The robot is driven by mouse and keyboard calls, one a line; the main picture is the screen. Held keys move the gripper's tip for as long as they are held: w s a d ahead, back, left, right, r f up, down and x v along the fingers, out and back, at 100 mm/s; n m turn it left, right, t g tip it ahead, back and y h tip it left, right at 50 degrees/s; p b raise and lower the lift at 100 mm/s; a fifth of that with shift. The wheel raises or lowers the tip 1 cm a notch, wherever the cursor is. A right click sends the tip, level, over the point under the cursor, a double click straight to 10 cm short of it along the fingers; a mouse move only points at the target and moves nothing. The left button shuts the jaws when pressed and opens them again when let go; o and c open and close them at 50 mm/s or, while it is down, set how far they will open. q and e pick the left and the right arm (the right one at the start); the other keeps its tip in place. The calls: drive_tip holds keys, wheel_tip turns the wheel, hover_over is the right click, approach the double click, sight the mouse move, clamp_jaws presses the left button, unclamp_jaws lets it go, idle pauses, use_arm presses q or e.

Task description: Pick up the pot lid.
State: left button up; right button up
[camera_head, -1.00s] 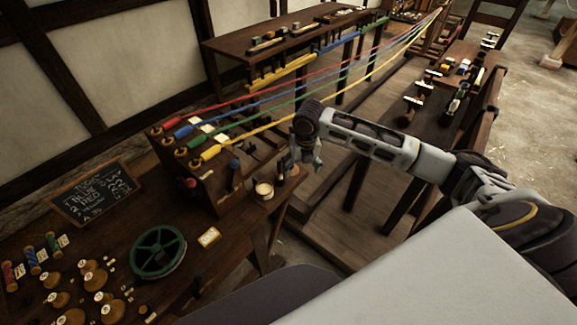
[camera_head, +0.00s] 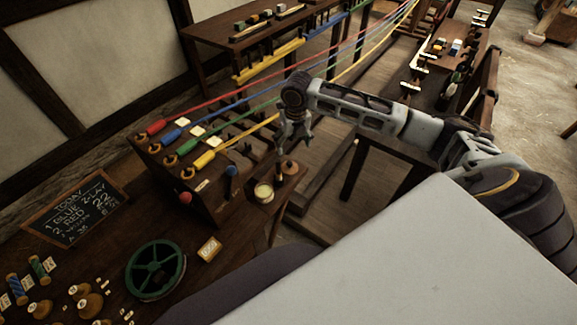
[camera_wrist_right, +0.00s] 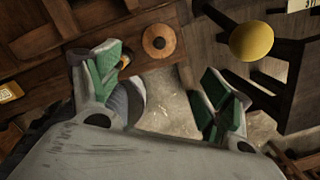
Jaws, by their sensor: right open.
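The pot lid (camera_head: 290,168), a small round wooden disc with a dark knob, lies on the bench's right end beside a small pale-topped pot (camera_head: 264,192). In the right wrist view the lid (camera_wrist_right: 159,41) shows from above, beyond and between the fingertips. My right gripper (camera_head: 296,138) is open and empty, above the lid and apart from it. Its green-padded fingers (camera_wrist_right: 160,70) stand wide apart in the right wrist view. My left gripper is not in view.
A wooden rack (camera_head: 205,190) with coloured rope ends stands just left of the gripper. A yellow round thing (camera_wrist_right: 251,41) shows near the right finger.

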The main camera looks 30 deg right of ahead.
approach(290, 163)
drive_tip(key=shift+w+d+f, duration=0.1)
drive_tip(key=shift+f, duration=1.15)
drive_tip(key=shift+w+f, duration=0.1)
drive_tip(key=shift+f, duration=1.15)
drive_tip(key=shift+f, duration=0.15)
drive_tip(key=shift+w+f+p, duration=0.2)
drive_tip(key=shift+f+p, duration=0.05)
drive_tip(key=shift+f, duration=0.4)
drive_tip(key=shift+w+f+p, duration=0.2)
drive_tip(key=shift+f, duration=0.4)
drive_tip(key=shift+w+f, duration=0.15)
drive_tip(key=shift+f, duration=1)
drive_tip(key=c, duration=1)
drive_tip(key=shift+f, duration=0.1)
drive_tip(key=c, duration=0.7)
